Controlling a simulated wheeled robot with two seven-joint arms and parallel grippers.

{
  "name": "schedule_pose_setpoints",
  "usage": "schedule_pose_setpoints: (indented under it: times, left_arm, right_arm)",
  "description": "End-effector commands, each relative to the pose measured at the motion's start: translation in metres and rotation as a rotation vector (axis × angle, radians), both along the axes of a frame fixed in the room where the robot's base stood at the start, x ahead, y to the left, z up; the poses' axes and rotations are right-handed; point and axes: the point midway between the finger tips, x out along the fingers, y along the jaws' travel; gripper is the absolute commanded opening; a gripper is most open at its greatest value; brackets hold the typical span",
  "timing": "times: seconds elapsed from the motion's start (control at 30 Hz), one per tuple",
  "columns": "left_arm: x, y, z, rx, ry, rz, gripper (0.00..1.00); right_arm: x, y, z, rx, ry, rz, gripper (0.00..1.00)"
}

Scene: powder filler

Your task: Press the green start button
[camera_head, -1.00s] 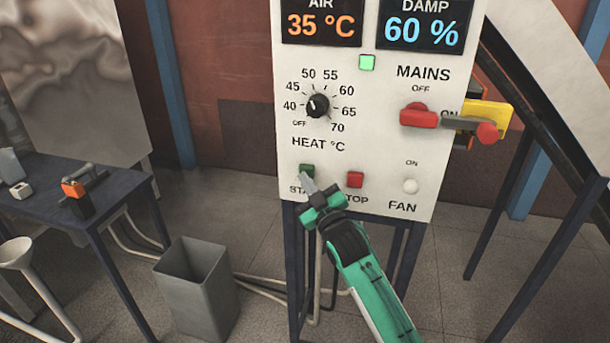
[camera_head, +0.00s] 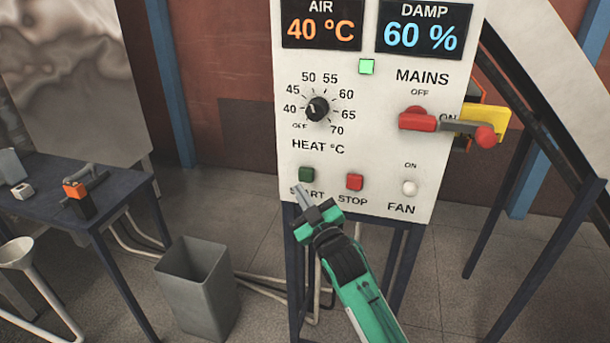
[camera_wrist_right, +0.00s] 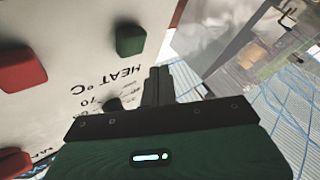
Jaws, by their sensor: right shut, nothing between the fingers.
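The green start button (camera_head: 307,174) is a small square button at the lower left of the white control panel (camera_head: 375,165), above the partly covered START label. It also shows in the right wrist view (camera_wrist_right: 131,40). My right gripper (camera_head: 301,193) is shut and empty. In the head view its fingertips lie just below the green button, over the label; in the right wrist view the fingers (camera_wrist_right: 157,85) appear apart from the button. My left gripper is not in view.
A red STOP button (camera_head: 355,182) sits right of the green one, and a white FAN button (camera_head: 409,188) further right. The heat knob (camera_head: 317,108) and red MAINS lever (camera_head: 418,119) are above. A grey bin (camera_head: 197,290) and a blue table (camera_head: 110,205) stand left.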

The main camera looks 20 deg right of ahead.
Motion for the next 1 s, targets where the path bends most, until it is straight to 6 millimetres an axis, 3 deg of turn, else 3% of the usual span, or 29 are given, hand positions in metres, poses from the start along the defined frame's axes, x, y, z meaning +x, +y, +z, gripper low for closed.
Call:
schedule_pose_setpoints:
  times: [0.3,1.0]
  left_arm:
    - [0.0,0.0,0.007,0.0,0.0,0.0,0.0]
    - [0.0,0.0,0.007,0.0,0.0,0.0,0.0]
  right_arm:
    - [-0.021,0.014,0.001,0.001,0.0,0.0,0.0]
    - [-0.021,0.014,0.0,0.0,-0.001,0.0,0.0]
